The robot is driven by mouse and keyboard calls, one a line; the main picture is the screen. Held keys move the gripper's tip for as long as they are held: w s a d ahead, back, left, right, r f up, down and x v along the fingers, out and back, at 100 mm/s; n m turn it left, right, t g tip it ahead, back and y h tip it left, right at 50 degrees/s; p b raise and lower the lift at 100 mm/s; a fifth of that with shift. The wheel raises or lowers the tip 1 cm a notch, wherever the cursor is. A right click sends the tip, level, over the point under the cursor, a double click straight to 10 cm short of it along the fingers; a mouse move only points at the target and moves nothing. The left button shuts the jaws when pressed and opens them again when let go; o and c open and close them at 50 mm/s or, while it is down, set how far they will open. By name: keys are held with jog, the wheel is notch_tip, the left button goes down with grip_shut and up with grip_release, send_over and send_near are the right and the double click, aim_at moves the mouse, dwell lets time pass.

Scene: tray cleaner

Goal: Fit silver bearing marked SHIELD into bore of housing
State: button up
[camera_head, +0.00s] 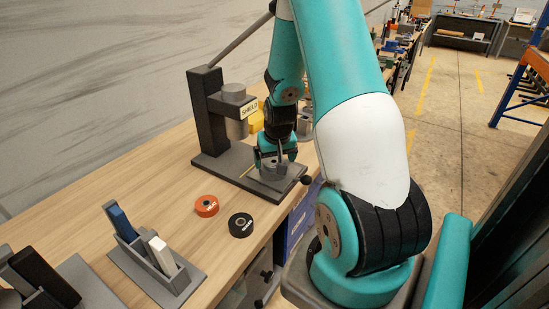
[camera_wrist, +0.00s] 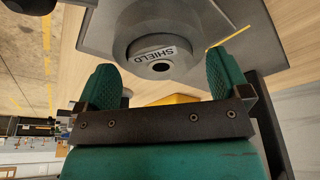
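The silver bearing marked SHIELD (camera_wrist: 150,64) shows in the wrist view as a round grey piece with a white label and a dark centre hole. It sits at the middle of the wider round grey housing (camera_wrist: 190,20); I cannot tell how deep it sits. My gripper (camera_wrist: 167,82) has its two green fingers spread apart, with nothing between them, just short of the bearing. In the head view my gripper (camera_head: 274,154) is over the base plate, and the housing (camera_head: 272,171) shows below it, partly hidden by the fingers.
A dark press (camera_head: 206,112) with a SHIELD label on its head stands behind my gripper, on a base plate (camera_head: 225,165). An orange ring (camera_head: 206,205) and a black ring (camera_head: 241,224) lie on the wooden table. A rack (camera_head: 150,268) stands nearer; the table between is clear.

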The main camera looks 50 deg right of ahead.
jog(key=shift+r, duration=0.1)
jog(key=b+v, duration=0.1)
jog(key=v, duration=1.6)
jog(key=shift+s+a+r, duration=0.1)
jog(key=shift+s, duration=0.05)
jog(key=w+a+n+y, duration=0.2)
jog(key=a+n, duration=0.2)
jog(key=a, duration=0.7)
jog(key=s+a+r+n+g+y, duration=0.1)
jog(key=s+a+n, duration=0.4)
jog(key=a, duration=0.7)
jog(key=s+a+r+n+g+y, duration=0.1)
jog(key=s+a+r+n+y, duration=0.1)
jog(key=s+a+n, duration=0.3)
jog(key=s+a+y, duration=0.1)
jog(key=s+a, duration=0.2)
jog(key=a, duration=0.4)
jog(key=shift+a, duration=0.25)
